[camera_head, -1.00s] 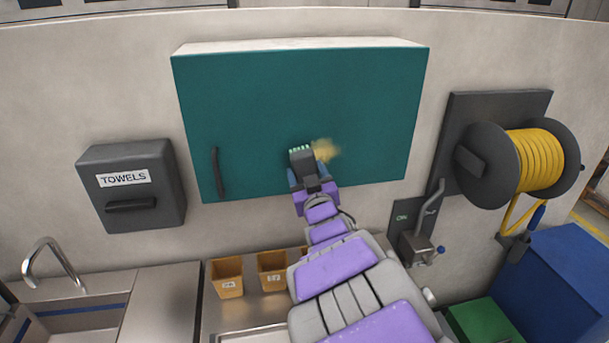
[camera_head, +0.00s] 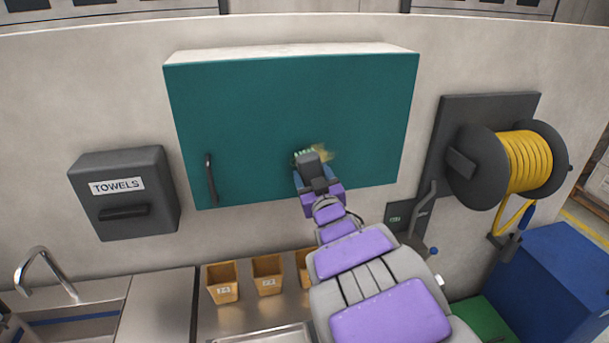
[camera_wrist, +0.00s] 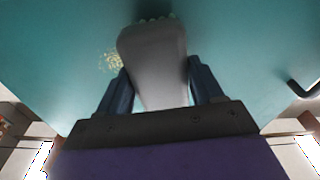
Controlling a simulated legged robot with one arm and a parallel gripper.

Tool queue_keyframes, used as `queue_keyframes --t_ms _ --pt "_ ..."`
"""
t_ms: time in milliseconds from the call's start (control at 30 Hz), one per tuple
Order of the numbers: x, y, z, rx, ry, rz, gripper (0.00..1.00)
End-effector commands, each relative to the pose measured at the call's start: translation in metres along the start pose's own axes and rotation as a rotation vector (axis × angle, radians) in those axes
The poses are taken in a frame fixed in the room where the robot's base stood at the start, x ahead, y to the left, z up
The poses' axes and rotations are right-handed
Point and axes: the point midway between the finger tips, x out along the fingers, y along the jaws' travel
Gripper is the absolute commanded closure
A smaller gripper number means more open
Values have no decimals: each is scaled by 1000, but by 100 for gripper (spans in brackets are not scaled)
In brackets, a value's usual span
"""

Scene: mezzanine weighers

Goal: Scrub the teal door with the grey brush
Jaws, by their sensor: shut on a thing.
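The teal door (camera_head: 260,110) is the front of a wall cabinet, with a dark upright handle (camera_head: 210,180) at its lower left. My gripper (camera_head: 314,178) is in front of the door's lower middle, shut on the grey brush (camera_head: 309,160). In the wrist view the brush (camera_wrist: 152,60) sits between the two blue fingers, its pale bristle tips at the far end by the door. Whether they touch it is hard to tell. A yellowish smear (camera_head: 325,153) lies beside the brush head, partly hidden by it; speckles of this smear (camera_wrist: 110,62) also show in the wrist view.
A dark towel dispenser (camera_head: 123,195) hangs left of the cabinet. A yellow hose reel (camera_head: 525,160) and a lever valve (camera_head: 422,215) are at the right. Below are a steel sink, a counter with several tan bins (camera_head: 222,283), and a blue box (camera_head: 560,275).

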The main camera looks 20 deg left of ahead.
Motion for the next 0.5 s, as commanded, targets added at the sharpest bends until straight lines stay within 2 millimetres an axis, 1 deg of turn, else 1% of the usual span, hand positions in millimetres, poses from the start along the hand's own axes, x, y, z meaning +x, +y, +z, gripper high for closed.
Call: queue_keyframes --t_ms 267,500 --pt "0 6 1 -1 -1 -1 58" --pt "0 27 4 2 1 1 58"
